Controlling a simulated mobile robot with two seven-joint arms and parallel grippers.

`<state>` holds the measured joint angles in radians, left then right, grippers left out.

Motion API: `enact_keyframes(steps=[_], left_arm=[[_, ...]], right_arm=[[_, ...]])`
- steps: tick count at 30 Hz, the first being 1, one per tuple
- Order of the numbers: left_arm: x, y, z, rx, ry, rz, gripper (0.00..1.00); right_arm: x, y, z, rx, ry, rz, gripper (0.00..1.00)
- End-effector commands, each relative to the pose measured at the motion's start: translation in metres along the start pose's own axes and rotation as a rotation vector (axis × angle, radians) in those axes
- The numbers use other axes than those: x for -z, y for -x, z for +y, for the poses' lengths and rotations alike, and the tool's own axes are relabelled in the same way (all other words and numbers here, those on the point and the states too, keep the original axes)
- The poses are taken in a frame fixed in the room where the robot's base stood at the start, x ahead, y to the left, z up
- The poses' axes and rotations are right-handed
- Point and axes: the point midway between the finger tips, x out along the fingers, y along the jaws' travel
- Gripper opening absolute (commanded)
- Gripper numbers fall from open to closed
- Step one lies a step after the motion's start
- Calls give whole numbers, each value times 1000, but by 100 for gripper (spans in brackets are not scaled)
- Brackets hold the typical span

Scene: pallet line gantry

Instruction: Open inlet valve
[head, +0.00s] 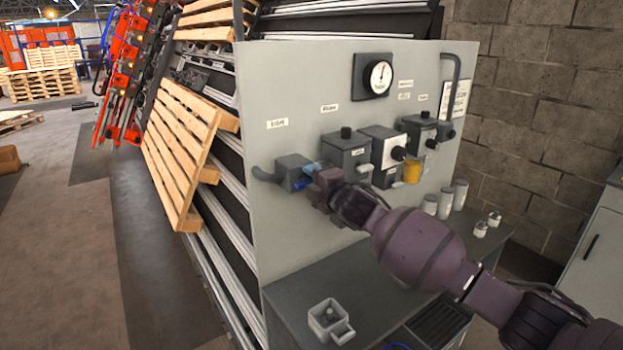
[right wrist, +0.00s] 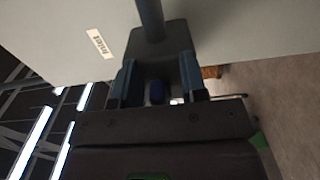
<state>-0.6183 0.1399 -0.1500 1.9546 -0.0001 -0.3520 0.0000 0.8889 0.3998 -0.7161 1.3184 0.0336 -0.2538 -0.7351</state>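The inlet valve is a dark grey block (head: 291,172) with a pipe at its left, mounted on the pale panel under a small label. In the right wrist view the block (right wrist: 158,45) is straight ahead, and the label (right wrist: 100,43) reads "Inlet". A dark blue part (right wrist: 157,91), seemingly the valve handle, shows between my fingers. My right gripper (head: 311,177) is at the front of the block. In the right wrist view its two bluish fingers (right wrist: 158,82) stand apart, one each side of the blue part, with visible gaps. The handle's angle is mostly hidden. My left gripper is out of view.
Below is a grey bench (head: 340,275) with a small open tray (head: 329,319). Wooden pallets (head: 180,150) lean at left.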

Motion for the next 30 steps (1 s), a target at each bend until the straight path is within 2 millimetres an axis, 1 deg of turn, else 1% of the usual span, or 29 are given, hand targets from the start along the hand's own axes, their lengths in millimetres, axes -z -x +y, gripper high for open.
enact_keyframes(steps=[6,11,24,30], left_arm=[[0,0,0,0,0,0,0],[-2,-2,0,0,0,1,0],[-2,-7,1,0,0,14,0],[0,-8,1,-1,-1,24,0]], right_arm=[[0,2,0,0,1,0,40],[0,14,-1,-1,1,1,40],[0,77,-1,-1,2,0,40],[-1,99,0,-1,1,0,40]])
